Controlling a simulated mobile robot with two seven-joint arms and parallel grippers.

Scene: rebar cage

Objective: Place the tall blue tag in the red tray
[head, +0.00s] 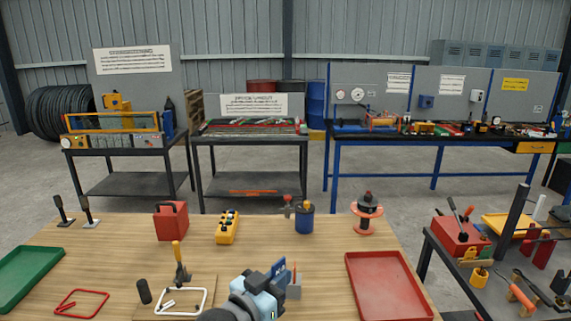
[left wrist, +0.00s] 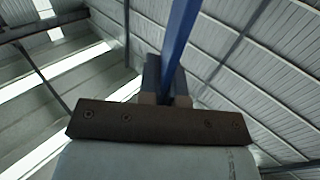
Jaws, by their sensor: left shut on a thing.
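The tall blue tag (head: 278,267) shows as a small blue piece at my left gripper (head: 272,281) in the head view, near the table's front middle. In the left wrist view, the two fingers of my left gripper (left wrist: 165,88) are shut on the blue tag (left wrist: 182,38), which sticks out past them toward the upper edge. The red tray (head: 385,284) lies flat on the table to the right of the gripper, apart from it. Its visible floor is empty. My right gripper is not in view.
A grey holder (head: 294,286) with thin sticks in it stands just right of my left gripper. A blue cup (head: 304,219) and a red-and-black spool (head: 367,213) stand behind. A green tray (head: 28,274) lies far left. The wood between holder and red tray is clear.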

